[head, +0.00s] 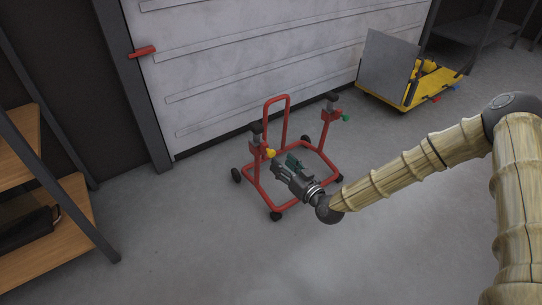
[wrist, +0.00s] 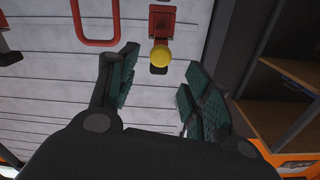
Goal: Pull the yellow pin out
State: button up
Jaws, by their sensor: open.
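The yellow pin (head: 270,153) has a round knob and sits on the left post of the red motorcycle lift stand (head: 277,100). In the wrist view the yellow pin (wrist: 160,55) shows its knob in front of a red block (wrist: 161,20), beyond the fingertips and roughly between them. My gripper (head: 284,163) is open and empty, just right of and slightly below the pin in the head view. In the wrist view my gripper (wrist: 158,78) has its green-padded fingers spread apart, with a gap between them and the knob. The pin's shaft is hidden.
A green knob (head: 346,118) is on the stand's right post. Behind stands a pale panelled door (head: 240,60) with a red handle (head: 142,51). A yellow cart (head: 410,100) is at the back right, wooden shelves (head: 50,240) at the left. The front floor is clear.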

aim_at(273, 154)
jog(key=b+x, duration=0.2)
jog(key=x, duration=0.5)
jog(key=shift+w+a+f+b, duration=0.1)
jog(key=shift+w+a+b, duration=0.1)
jog(key=shift+w+b, duration=0.15)
